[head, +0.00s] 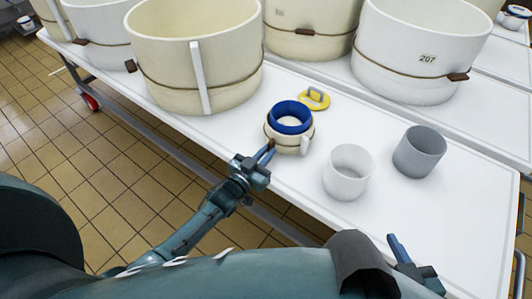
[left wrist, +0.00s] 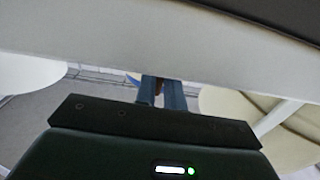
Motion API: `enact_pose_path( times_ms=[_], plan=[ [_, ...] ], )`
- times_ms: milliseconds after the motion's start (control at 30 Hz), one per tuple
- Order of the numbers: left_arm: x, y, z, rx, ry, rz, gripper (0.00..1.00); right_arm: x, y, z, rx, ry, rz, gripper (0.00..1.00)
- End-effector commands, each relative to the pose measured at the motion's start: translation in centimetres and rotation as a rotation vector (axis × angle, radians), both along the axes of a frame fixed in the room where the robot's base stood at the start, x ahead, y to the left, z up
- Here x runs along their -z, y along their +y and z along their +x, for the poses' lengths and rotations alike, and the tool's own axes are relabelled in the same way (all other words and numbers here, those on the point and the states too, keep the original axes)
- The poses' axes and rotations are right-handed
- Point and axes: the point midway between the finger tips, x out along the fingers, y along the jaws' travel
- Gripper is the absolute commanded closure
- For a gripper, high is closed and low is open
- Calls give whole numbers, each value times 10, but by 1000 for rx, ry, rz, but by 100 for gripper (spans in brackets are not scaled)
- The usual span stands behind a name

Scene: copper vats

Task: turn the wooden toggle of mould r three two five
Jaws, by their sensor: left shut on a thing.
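A small cream mould (head: 304,148) with a blue ring (head: 291,112) in its top and a cord around it stands near the table's front edge. I cannot read a number on it. My left gripper (head: 266,153) is at its front left side. The left wrist view shows the gripper (left wrist: 161,92) shut on a small brown wooden toggle (left wrist: 159,87) between its blue fingers. Most of the toggle is hidden by the fingers. My right gripper (head: 398,250) is low at the right, over the front of the table, partly hidden; its opening cannot be told.
A white cup (head: 349,178) and a grey cup (head: 420,150) stand right of the small mould. A yellow-handled thing (head: 315,98) lies behind it. Large corded moulds, one cream (head: 175,70) and one marked 207 (head: 395,65), stand farther back on the white table (head: 460,190).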

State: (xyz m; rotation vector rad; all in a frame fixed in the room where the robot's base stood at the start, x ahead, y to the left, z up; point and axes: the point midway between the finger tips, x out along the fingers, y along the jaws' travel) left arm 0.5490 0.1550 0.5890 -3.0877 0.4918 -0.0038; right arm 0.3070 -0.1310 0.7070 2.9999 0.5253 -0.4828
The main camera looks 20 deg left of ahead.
Motion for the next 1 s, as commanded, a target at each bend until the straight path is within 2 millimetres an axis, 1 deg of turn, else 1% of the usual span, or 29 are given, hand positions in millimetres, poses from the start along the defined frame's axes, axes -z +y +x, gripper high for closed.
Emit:
enact_pose_path(
  times_ms=[33,67,100,333,567,667,767,900,1000],
  plan=[
    [0,0,0,1,-2,2,100,0,0,0,0,-1,0,63],
    [0,0,0,1,-2,2,89,0,0,0,0,-1,0,63],
    [0,0,0,1,-2,2,85,0,0,0,0,-1,0,63],
    [0,0,0,1,-1,1,67,0,0,0,0,-1,-1,63],
    [0,0,-1,0,0,0,67,-1,0,0,0,-1,-1,63],
    [0,2,-7,0,2,1,67,-3,0,1,1,-1,2,63],
    [-1,7,-21,0,2,1,67,-9,0,1,5,-6,11,63],
    [-1,16,-50,1,4,3,67,-19,-3,1,16,-17,27,63],
    [-1,23,-72,0,5,2,67,-23,-5,0,27,-15,38,63]
  ],
)
